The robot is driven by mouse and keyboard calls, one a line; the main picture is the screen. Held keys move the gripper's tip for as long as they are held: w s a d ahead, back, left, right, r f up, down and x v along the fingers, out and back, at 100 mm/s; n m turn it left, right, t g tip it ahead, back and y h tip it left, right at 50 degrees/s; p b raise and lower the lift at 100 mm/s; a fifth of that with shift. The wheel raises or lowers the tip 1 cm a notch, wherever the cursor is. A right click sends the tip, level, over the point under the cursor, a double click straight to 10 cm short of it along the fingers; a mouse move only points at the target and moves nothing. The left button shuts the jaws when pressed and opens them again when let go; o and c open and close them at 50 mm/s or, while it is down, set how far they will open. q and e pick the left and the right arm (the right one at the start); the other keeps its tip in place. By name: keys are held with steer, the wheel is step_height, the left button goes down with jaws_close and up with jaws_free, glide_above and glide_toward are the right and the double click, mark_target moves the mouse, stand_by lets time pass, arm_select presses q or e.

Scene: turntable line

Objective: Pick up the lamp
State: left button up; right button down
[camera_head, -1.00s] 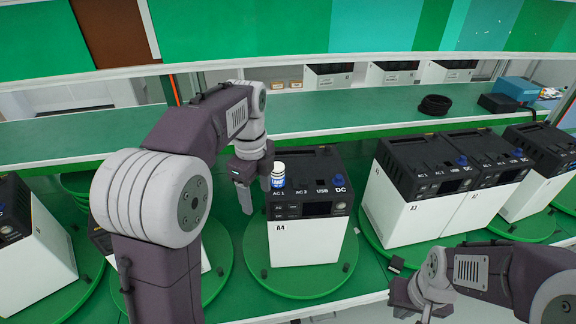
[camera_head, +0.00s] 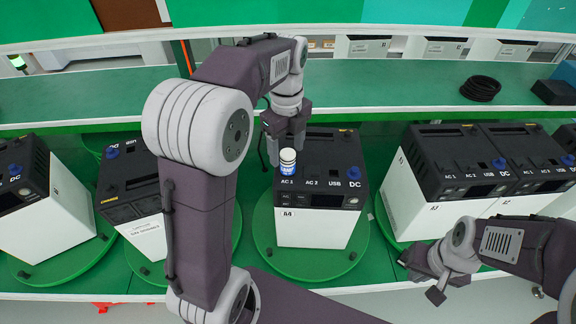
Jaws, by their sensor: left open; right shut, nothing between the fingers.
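The lamp (camera_head: 288,162), a small white and blue cylinder with a dark band, stands upright on the black top of the power unit A4 (camera_head: 313,222), near its left edge. My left gripper (camera_head: 284,150) is open and comes down at the lamp from behind. One finger shows left of the lamp; the other is partly hidden behind it. I cannot tell whether the fingers touch it. My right gripper (camera_head: 428,284) is shut and empty, low at the front right, away from the lamp.
The unit stands on a green turntable (camera_head: 264,241). Similar units stand left (camera_head: 42,205) and right (camera_head: 415,196) of it. A green shelf (camera_head: 400,92) behind holds a black cable coil (camera_head: 480,88). My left arm hides part of the left units.

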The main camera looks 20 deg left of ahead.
mark_target(288, 162)
arm_select(q)
steer(key=f, duration=0.2)
steer(key=f+p, duration=0.1)
steer(key=f, duration=0.2)
steer(key=shift+w+d, duration=0.1)
steer(key=shift+w, duration=0.1)
steer(key=shift+s+f, duration=0.1)
steer(key=shift+s, duration=0.1)
steer(key=shift+w+f, duration=0.1)
steer(key=shift+w, duration=0.05)
steer(key=c, duration=0.5)
steer(key=shift+w, duration=0.1)
jaws_close()
steer(key=r, duration=0.3)
steer(key=r+b, duration=0.1)
steer(key=shift+d+r, duration=0.15)
steer(key=shift+d, duration=0.1)
steer(key=s+d+r+b, duration=0.1)
steer(key=s+d+r, duration=0.3)
steer(key=d, duration=0.6)
step_height(288, 162, up, 3)
steer(key=shift+d+f, duration=0.1)
steer(key=shift+d, duration=0.1)
